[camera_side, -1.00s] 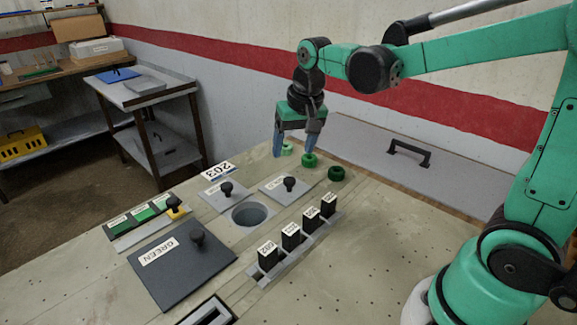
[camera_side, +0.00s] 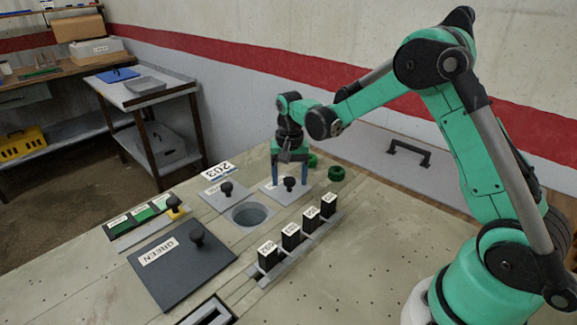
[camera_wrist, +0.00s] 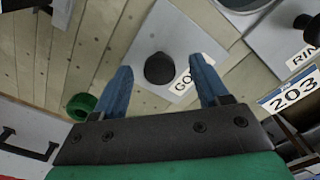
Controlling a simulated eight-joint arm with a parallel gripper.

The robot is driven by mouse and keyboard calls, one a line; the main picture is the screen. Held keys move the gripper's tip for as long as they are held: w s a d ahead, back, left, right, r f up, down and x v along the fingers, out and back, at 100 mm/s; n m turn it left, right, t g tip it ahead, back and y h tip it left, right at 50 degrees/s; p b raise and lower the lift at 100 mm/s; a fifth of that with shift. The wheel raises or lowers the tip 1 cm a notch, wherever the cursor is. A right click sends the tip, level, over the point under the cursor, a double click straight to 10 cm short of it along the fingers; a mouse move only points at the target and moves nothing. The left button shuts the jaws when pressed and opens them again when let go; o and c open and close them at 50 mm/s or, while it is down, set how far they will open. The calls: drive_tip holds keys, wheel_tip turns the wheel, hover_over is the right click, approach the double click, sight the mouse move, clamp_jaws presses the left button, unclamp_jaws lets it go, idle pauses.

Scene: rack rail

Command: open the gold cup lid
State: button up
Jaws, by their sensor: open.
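The gold cup lid (camera_side: 283,196) is a flat light-grey square plate with a black knob (camera_side: 289,183), lying on the bench right of the round hole. It also shows in the wrist view (camera_wrist: 180,35), with its knob (camera_wrist: 159,68) and a white label reading "GO", the rest hidden by a finger. My gripper (camera_side: 290,186) is open over this lid, its blue fingers pointing down. In the wrist view my gripper (camera_wrist: 160,67) has one fingertip on each side of the knob, with gaps. I cannot tell how far the tips are above the plate.
Another grey knobbed lid (camera_side: 222,196) lies left of the round hole (camera_side: 249,215). A dark lid marked GREEN (camera_side: 180,267) is at front left. Several black labelled blocks (camera_side: 291,236) stand in a row at right.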

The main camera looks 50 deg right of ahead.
clamp_jaws()
idle(1.4)
